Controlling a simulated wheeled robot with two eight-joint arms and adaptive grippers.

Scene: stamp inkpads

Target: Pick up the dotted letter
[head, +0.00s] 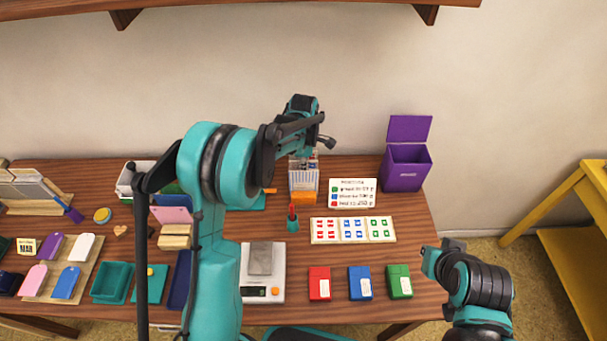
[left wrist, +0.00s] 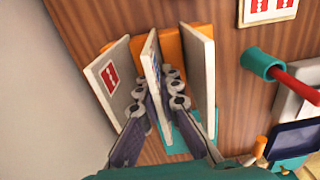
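Several pale letters stand upright in an orange rack (head: 304,197) at the back of the table in the head view. In the left wrist view, the left letter (left wrist: 107,78) has a red stamp, the middle letter (left wrist: 151,58) a blue mark, and the right letter (left wrist: 198,75) shows no mark. I cannot make out which is dotted. My left gripper's fingers (left wrist: 160,90) lie on either side of the middle letter, close to its faces; contact is unclear. My right gripper (head: 441,250) is beyond the table's right edge, away from the letters; its fingers are unclear.
Beside the rack are a sign card (head: 352,193), a purple box (head: 405,168) and a teal cup (head: 292,224) with a red stick. Red (head: 319,284), blue (head: 360,283) and green (head: 398,281) pads lie in front, beside a scale (head: 262,291). The wall is close behind the rack.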

